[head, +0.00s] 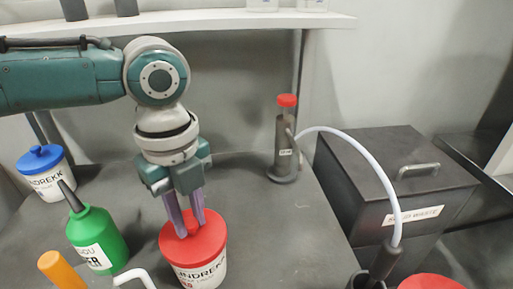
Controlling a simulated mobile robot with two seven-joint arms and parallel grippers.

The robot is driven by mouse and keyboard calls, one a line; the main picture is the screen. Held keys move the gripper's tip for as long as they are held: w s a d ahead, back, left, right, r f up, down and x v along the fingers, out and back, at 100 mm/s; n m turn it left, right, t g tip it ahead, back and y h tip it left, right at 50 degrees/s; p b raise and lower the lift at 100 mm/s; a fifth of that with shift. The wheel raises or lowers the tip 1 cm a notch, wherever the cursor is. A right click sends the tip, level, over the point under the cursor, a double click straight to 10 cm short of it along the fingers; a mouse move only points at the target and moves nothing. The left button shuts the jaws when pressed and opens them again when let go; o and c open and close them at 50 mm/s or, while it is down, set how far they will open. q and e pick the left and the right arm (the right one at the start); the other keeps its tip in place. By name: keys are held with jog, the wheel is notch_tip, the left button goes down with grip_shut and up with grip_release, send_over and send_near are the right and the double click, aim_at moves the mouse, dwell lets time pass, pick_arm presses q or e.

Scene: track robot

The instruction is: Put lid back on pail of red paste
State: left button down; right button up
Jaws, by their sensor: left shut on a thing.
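The pail (203,275) is white with dark lettering and stands at the front of the dark bench. The red lid (207,240) lies over its mouth and looks level; I cannot tell whether it is pressed fully down. My left gripper (188,232) points down from above, its purple fingers shut on the knob in the middle of the lid. The fingers hide part of the knob. The paste inside is hidden by the lid. My right gripper is out of view.
A green bottle (98,238), an orange-topped object (60,271) and a blue-lidded pail (45,178) stand left. A grey cylinder with a red cap (285,145) stands behind. A white hose (375,168) arches before a dark waste bin (410,195). A red round top (432,283) shows bottom right.

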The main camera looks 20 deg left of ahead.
pick_arm(q)
jog(key=shift+c, duration=0.7)
grip_release()
notch_tip(320, 180, up, 7)
jog(key=p, duration=0.7)
jog(key=shift+p, duration=0.4)
jog(key=shift+c, duration=0.2)
grip_shut()
dwell(0.5)
